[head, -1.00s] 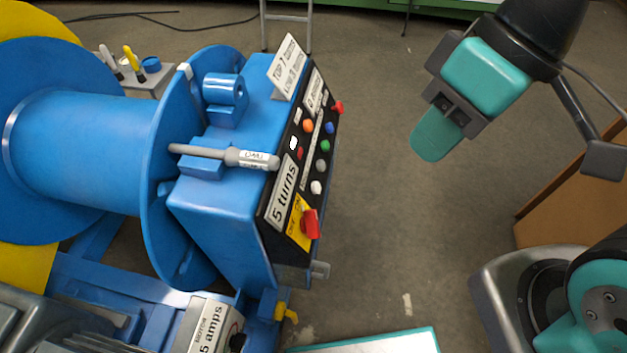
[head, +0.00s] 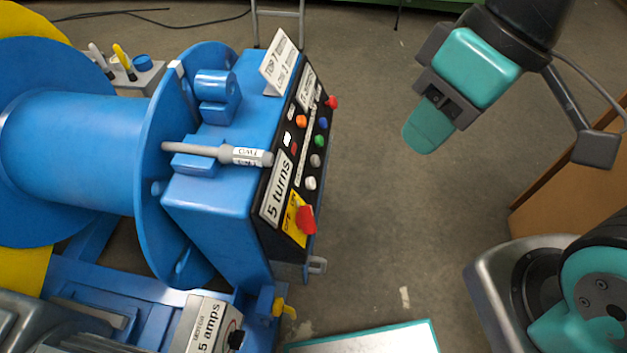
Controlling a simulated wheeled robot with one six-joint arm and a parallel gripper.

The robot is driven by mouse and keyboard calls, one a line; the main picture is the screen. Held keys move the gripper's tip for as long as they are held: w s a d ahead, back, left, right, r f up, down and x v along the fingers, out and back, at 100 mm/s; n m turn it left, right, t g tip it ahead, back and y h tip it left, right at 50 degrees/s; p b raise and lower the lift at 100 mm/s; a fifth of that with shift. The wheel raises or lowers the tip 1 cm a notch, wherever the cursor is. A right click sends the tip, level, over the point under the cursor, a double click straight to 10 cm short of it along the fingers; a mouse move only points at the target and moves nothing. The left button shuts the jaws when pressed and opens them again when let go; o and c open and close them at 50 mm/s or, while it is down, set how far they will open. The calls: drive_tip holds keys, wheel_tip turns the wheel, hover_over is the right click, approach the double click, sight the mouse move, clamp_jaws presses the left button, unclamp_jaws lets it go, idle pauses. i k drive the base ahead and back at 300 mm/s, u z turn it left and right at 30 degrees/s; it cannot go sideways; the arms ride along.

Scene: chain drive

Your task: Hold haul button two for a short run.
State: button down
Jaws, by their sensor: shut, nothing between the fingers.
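The blue machine's black control panel (head: 268,235) faces right. Its right-hand column has a red control (head: 331,102), a blue button (head: 323,124), a green button (head: 320,141), a grey button (head: 315,160) and a white button (head: 310,183). An orange button (head: 301,121) sits to their left. The small labels are too blurred to tell which is haul button two. My gripper (head: 427,127) is shut and empty, with its teal tip pointing down and left. It hangs to the right of the panel, clearly apart from all buttons.
A red rotary knob (head: 305,219) on a yellow plate sits low on the panel, beside a "5 turns" sign (head: 278,190). A grey-handled tool (head: 225,153) lies on the blue housing (head: 215,225). Bare floor (head: 375,215) separates gripper and panel. A brown box (head: 575,195) stands right.

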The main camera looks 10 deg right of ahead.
sight(311, 182)
drive_tip(key=k, duration=1.35)
drive_tip(key=z, duration=0.65)
drive_tip(key=i, duration=1.35)
drive_tip(key=u, duration=0.2)
